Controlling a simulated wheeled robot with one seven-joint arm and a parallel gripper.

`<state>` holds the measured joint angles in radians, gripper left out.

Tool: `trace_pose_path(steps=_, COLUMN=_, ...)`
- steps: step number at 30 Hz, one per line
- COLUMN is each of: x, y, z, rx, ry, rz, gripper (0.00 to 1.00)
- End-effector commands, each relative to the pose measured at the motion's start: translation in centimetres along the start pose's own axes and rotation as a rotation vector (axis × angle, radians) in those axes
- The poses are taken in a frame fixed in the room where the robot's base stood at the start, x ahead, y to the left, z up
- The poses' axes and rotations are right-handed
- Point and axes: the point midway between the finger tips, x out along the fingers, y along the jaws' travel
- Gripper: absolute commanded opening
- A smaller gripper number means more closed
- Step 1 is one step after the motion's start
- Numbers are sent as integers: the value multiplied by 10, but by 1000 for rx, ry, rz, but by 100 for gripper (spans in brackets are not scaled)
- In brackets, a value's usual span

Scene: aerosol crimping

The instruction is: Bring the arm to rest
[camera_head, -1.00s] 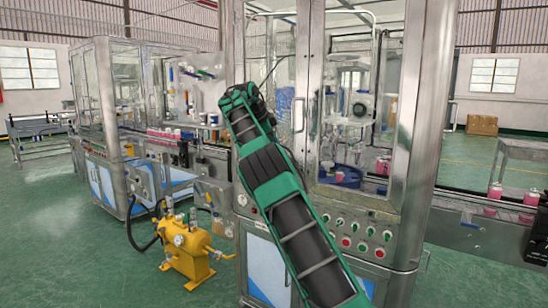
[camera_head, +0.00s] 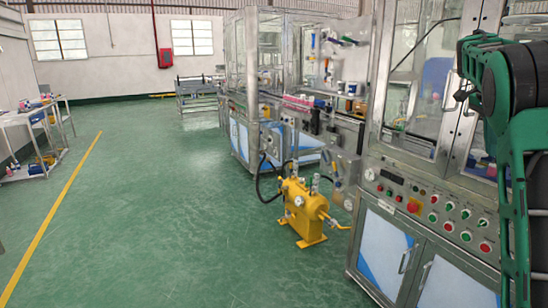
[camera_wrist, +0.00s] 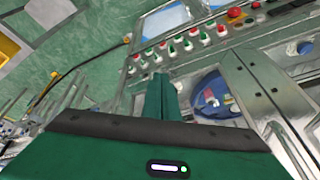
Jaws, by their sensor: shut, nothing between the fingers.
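My gripper (camera_wrist: 161,80) shows in the wrist view with its two green fingers together and nothing between them. It points toward the crimping machine's front, near the row of buttons (camera_wrist: 180,45) on its panel. In the head view my green and black arm stands at the right edge, bent, in front of the machine (camera_head: 425,95). I cannot make out the fingertips clearly there.
The control panel (camera_head: 425,205) is close to my arm. A yellow pump unit (camera_head: 300,208) stands on the floor left of the machine. A shelf cart (camera_head: 30,140) stands far left. The green floor (camera_head: 150,220) between is clear.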

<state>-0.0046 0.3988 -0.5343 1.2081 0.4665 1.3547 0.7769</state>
Motion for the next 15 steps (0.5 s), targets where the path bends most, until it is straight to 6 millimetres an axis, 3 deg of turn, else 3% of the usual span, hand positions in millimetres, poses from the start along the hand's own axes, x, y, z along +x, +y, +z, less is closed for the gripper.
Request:
trace_pose_path(steps=1, x=3, y=19, z=-2, rx=-31, ry=-22, rz=6, gripper=0)
trace_pose_path(steps=8, x=20, y=96, z=10, rx=-225, ry=-117, rz=20, gripper=0)
trace_pose_path(steps=15, x=38, y=179, z=41, rx=-445, ry=-206, rz=5, gripper=0)
